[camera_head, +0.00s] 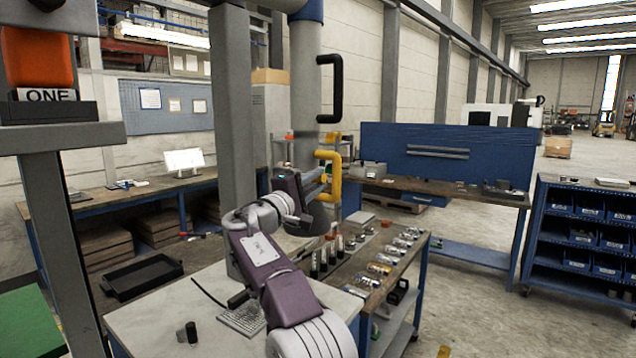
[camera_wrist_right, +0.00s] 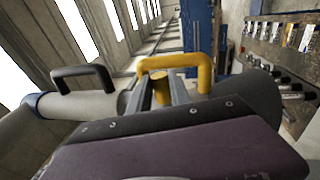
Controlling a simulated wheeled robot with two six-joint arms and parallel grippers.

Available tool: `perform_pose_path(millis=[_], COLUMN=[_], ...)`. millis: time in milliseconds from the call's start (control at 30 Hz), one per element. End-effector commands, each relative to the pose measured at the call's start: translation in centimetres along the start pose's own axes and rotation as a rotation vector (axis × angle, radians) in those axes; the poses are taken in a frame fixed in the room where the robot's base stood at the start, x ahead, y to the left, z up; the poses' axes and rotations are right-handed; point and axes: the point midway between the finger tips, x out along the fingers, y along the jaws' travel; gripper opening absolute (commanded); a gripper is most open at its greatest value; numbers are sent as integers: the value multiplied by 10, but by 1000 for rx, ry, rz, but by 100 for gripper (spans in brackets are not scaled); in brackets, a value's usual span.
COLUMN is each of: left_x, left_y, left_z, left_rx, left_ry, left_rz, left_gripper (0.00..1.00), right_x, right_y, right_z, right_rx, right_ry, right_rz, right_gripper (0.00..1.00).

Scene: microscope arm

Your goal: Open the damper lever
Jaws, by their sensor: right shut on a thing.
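A yellow lever handle (camera_head: 335,172) sits on the side of a grey vertical pipe (camera_head: 305,90), low on the pipe. It also shows in the right wrist view (camera_wrist_right: 200,62), where a short yellow part of it lies between the fingers. My right gripper (camera_head: 322,180) is shut on the yellow lever. In the right wrist view my right gripper (camera_wrist_right: 162,92) covers part of the lever and pipe. A black handle (camera_head: 337,88) is on the same pipe above the lever, and it shows at left in the right wrist view (camera_wrist_right: 84,72). My left gripper is not in view.
A light-topped table (camera_head: 150,318) stands below my right arm, beside a bench (camera_head: 378,292) with several small bottles and parts. A grey post (camera_head: 236,120) stands left of the pipe. Blue workbenches are behind, and the floor at right is open.

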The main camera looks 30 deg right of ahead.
Motion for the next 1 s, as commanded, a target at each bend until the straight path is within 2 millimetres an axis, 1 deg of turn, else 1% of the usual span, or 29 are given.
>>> perform_pose_path(millis=[100,600,633,667,700,1000], left_x=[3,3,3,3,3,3], left_y=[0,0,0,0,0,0], left_z=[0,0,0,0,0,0], left_rx=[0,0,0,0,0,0], left_ry=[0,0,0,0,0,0], left_rz=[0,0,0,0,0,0], left_gripper=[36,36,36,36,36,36], right_x=[0,0,0,0,0,0], right_y=[-3,-3,-3,-3,-3,-3], right_z=[-1,-1,-1,-1,-1,-2], right_rx=[24,39,39,39,39,39], right_ry=[-6,-10,-10,-10,-10,-9], right_rz=[0,1,1,1,1,1], right_gripper=[0,0,27,35,46,46])
